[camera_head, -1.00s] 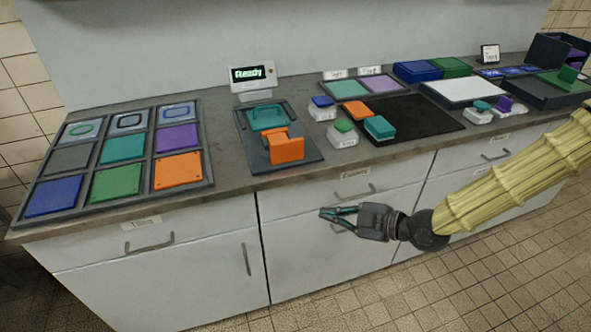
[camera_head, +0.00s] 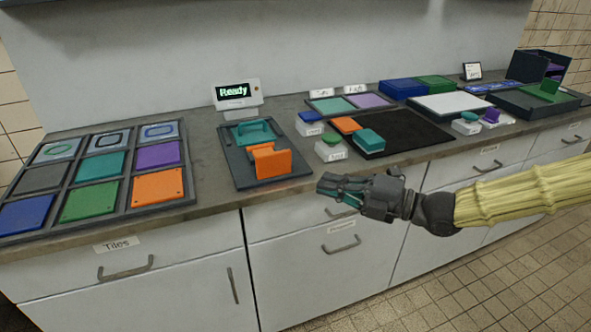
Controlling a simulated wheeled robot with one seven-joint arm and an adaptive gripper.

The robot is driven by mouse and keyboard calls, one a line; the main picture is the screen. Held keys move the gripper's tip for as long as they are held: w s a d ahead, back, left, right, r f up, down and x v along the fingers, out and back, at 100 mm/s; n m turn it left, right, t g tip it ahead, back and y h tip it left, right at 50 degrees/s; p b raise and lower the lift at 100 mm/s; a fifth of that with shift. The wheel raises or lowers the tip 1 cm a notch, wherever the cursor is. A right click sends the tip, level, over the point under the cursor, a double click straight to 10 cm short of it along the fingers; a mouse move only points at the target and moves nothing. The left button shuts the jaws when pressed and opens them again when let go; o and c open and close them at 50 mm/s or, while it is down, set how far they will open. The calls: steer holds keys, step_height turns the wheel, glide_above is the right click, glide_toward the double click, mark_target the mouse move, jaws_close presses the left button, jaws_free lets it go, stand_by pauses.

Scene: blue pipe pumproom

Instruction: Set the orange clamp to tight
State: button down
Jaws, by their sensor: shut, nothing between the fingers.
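The orange clamp (camera_head: 271,163) stands at the front of a dark fixture plate (camera_head: 237,172) on the counter. Its upright orange block faces the counter's front edge. Behind it on the same plate is a teal piece (camera_head: 254,132) with a raised handle-like top. My gripper (camera_head: 322,187) is shut and empty, in front of the counter's edge, to the right of the clamp and apart from it. Its fingers point left. A small display (camera_head: 235,91) behind the fixture reads "Ready".
A tile rack (camera_head: 128,211) with coloured tiles lies to the left. Small labelled blocks (camera_head: 331,148) and a black mat (camera_head: 410,128) with a teal block (camera_head: 369,140) lie to the right. Drawers with handles (camera_head: 341,244) are below the counter edge.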

mark_target(278, 157)
steer(key=shift+w+d+x, duration=0.2)
steer(key=shift+w+x, duration=0.2)
steer(key=shift+x, duration=1.7)
steer(key=shift+w+d+x, duration=0.25)
steer(key=shift+w+x, duration=0.2)
steer(key=shift+x, duration=1.7)
steer(key=shift+w+d+x, duration=0.2)
steer(key=shift+w+x, duration=0.2)
steer(key=shift+x, duration=1.7)
steer(key=w+b, duration=0.1)
steer(key=w, duration=0.1)
steer(key=w+a+b, duration=0.1)
steer(key=w, duration=0.1)
steer(key=shift+a+f, duration=0.15)
steer(key=shift+w+a, duration=0.1)
steer(key=shift+w, duration=0.3)
steer(key=shift+r, duration=0.2)
